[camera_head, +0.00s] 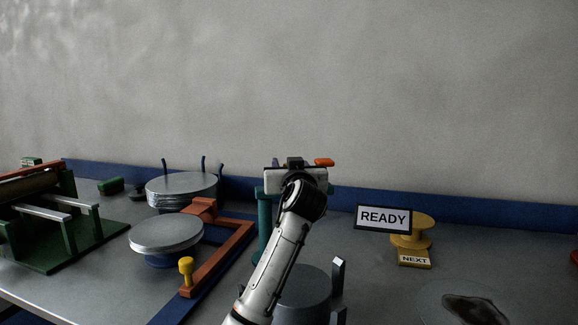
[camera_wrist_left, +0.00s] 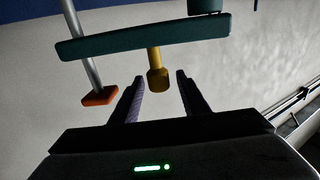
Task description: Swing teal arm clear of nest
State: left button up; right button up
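The teal arm shows in the left wrist view as a dark teal bar (camera_wrist_left: 185,37) across the top. A yellow peg (camera_wrist_left: 157,78) hangs from the bar between my left gripper's fingertips (camera_wrist_left: 160,76). The fingers stand apart with gaps at both sides of the peg. In the head view, a teal post (camera_head: 264,228) stands just left of my left gripper (camera_head: 296,178), which hides most of the teal bar. A grey round block (camera_head: 303,288) with upright metal tabs, maybe the nest, is partly hidden behind my arm. My right gripper is out of view.
A brown frame (camera_head: 238,246), a yellow knob (camera_head: 186,268) and a silver disc (camera_head: 166,232) are on the left. Stacked discs (camera_head: 182,188) stand behind. A READY sign (camera_head: 384,218) and yellow spool (camera_head: 412,232) stand right. A dark-stained round patch (camera_head: 440,300) lies front right.

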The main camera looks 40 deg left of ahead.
pick_arm(q)
jog(key=b+v, duration=0.1)
jog(key=v, duration=0.9)
jog(key=shift+s+d+f, duration=0.1)
jog(key=shift+s, duration=0.1)
